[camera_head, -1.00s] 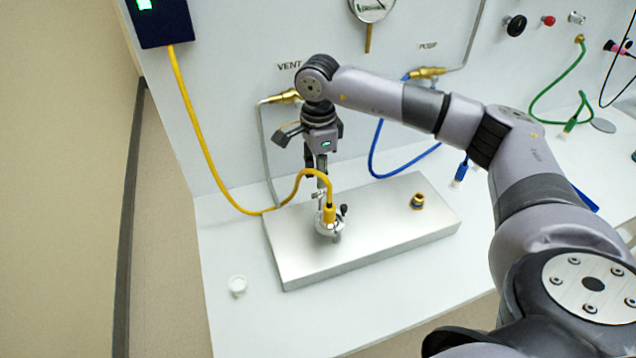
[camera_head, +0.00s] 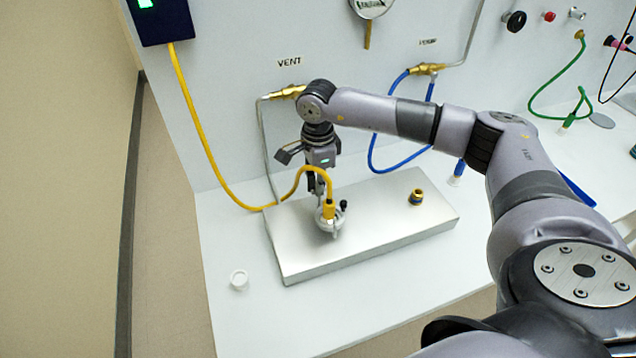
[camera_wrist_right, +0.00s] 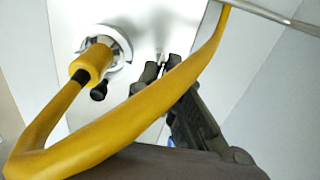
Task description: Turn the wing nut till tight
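A round metal clamp (camera_head: 322,222) sits on the metal block (camera_head: 400,240), around the base of a yellow hose's fitting (camera_head: 329,211). In the right wrist view the clamp (camera_wrist_right: 122,38) is a pale ring with a black knob (camera_wrist_right: 98,92) beside it. My right gripper (camera_head: 318,198) points down just behind the hose. In the right wrist view its dark fingertips (camera_wrist_right: 161,67) are slightly apart beside the clamp. A small shiny metal piece, perhaps the wing nut (camera_wrist_right: 158,53), shows at the tips; I cannot tell if they touch it. My left gripper is out of view.
The yellow hose (camera_head: 306,171) arches close past my right gripper and crosses the right wrist view. A brass fitting (camera_head: 416,197) stands on the block's right part. Blue hoses (camera_head: 378,150) hang behind.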

